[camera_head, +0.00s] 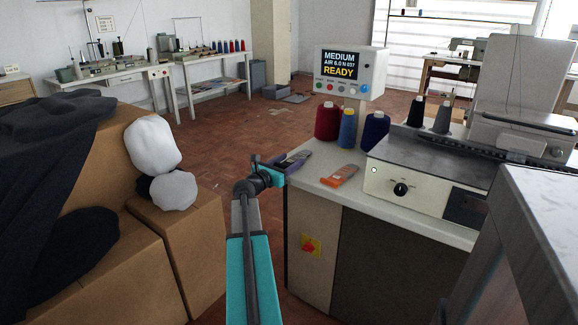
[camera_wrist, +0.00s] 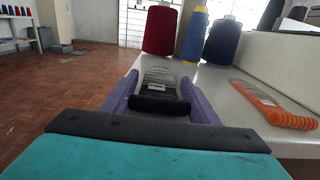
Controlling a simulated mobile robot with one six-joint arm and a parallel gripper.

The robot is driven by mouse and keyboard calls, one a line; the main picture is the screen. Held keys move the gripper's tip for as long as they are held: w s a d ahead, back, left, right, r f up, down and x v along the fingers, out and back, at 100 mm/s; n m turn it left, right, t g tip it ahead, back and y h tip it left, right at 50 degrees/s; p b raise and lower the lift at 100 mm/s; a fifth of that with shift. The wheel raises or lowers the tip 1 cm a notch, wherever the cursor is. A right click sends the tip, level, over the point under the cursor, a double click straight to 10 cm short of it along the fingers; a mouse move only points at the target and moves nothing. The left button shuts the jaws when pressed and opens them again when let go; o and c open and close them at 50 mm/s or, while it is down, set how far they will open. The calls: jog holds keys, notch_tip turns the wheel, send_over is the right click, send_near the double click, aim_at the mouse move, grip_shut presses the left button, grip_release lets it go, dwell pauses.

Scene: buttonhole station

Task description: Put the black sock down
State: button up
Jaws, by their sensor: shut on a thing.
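My gripper (camera_head: 277,170) is above the near left corner of the machine counter in the head view. In the wrist view its two purple fingers (camera_wrist: 160,88) are closed on the sides of a flat black and grey thing with a pale label, which I take to be the black sock (camera_wrist: 158,74). Its near end is a dark roll. In the head view the sock (camera_head: 297,158) is small and partly hidden by the gripper. Whether it touches the counter (camera_head: 432,224) I cannot tell.
A flat orange thing (camera_head: 340,175) lies on the counter right of my gripper. Red (camera_head: 327,122), blue (camera_head: 347,128) and navy (camera_head: 375,131) thread cones stand behind. A machine (camera_head: 425,185) fills the counter's right. Cardboard boxes (camera_head: 185,240) with white bundles (camera_head: 152,145) and dark cloth stand left.

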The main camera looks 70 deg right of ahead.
jog(key=shift+f, duration=0.15)
jog(key=o, duration=1)
jog(key=shift+a, duration=0.1)
jog(key=shift+p+v, duration=0.8)
jog(key=shift+v, duration=5.1)
jog(key=shift+w, duration=0.1)
